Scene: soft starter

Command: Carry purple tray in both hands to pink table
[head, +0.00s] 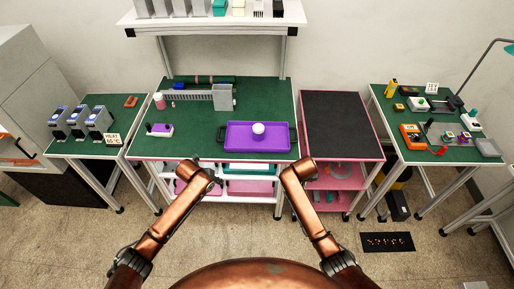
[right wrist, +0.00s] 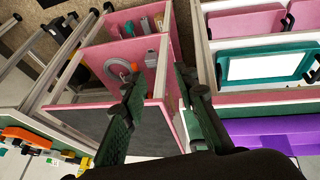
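The purple tray (head: 240,147) lies on the green top of the middle workbench, near its front edge. It has a dark handle at each end, and a white rounded object (head: 258,128) sits on it. The tray's edge also shows at the lower right of the right wrist view (right wrist: 262,127). The pink table (head: 340,122) is a pink-framed cart with a dark top, right of the bench. My left gripper (head: 216,182) is mostly hidden by its arm, in front of the bench. My right gripper (right wrist: 157,88) is open and empty, apart from the tray.
The pink table's top is bare; its lower shelves (head: 330,175) hold small items. A grey box (head: 222,97) and a small white-purple device (head: 159,130) stand on the bench behind and left of the tray. Side benches (head: 450,153) hold devices. Floor in front is open.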

